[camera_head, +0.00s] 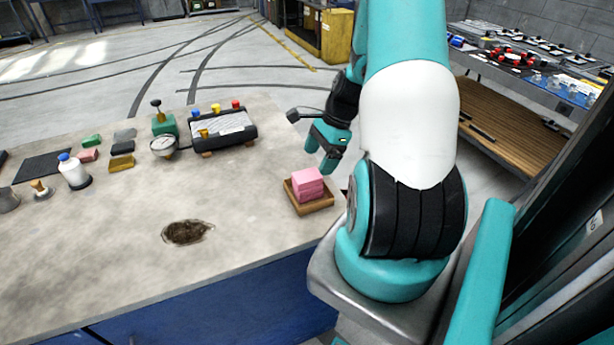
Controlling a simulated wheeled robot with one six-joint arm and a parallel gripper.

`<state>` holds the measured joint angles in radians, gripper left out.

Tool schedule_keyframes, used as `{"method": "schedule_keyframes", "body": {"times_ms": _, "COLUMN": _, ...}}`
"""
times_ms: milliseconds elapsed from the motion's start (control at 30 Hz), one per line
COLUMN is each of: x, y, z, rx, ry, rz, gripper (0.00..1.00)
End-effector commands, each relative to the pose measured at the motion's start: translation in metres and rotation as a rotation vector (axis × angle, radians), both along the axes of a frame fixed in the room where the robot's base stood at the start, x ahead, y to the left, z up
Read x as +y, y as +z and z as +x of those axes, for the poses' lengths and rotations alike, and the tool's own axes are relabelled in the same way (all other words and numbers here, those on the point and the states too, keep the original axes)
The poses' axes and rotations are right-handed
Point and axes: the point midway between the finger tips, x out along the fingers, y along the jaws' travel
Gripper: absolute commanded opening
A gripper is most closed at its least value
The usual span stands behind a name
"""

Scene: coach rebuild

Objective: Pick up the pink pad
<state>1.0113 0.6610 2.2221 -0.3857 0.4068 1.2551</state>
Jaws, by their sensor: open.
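The pink pad (308,183) is a small block, maybe a stack, with faint lines across its side. It sits in a shallow wooden tray (316,208) near the right edge of the grey worktop. My gripper (322,160), with teal fingers, is open and empty. It appears just beyond and above the pad in the picture, apart from it.
On the worktop (120,250) are a black device with coloured knobs (220,130), a round gauge (163,146), a white bottle (73,171) and several small coloured blocks. A brown stain (187,232) marks the front. The surface left of the tray is clear.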

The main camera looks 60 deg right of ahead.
Motion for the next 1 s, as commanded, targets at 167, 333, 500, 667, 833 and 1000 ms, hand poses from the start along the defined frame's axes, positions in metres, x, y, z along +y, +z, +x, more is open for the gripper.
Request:
{"method": "schedule_keyframes", "body": {"times_ms": 167, "x": 0.005, "y": -0.011, "z": 0.004, "rx": 0.002, "ry": 0.002, "rz": 0.003, "gripper": 0.83}}
{"method": "schedule_keyframes", "body": {"times_ms": 333, "x": 0.013, "y": -0.033, "z": 0.011, "rx": 0.002, "ry": 0.002, "rz": 0.003, "gripper": 0.83}}
{"method": "schedule_keyframes", "body": {"times_ms": 500, "x": 0.017, "y": -0.047, "z": 0.014, "rx": 0.0, "ry": 0.001, "rz": 0.0, "gripper": 0.83}}
{"method": "schedule_keyframes", "body": {"times_ms": 667, "x": 0.017, "y": -0.049, "z": 0.015, "rx": -0.001, "ry": 0.001, "rz": -0.002, "gripper": 0.83}}
{"method": "schedule_keyframes", "body": {"times_ms": 833, "x": 0.017, "y": -0.049, "z": 0.015, "rx": -0.001, "ry": 0.001, "rz": -0.001, "gripper": 0.62}}
{"method": "schedule_keyframes", "body": {"times_ms": 1000, "x": 0.017, "y": -0.049, "z": 0.014, "rx": -0.001, "ry": 0.001, "rz": -0.001, "gripper": 0.3}}
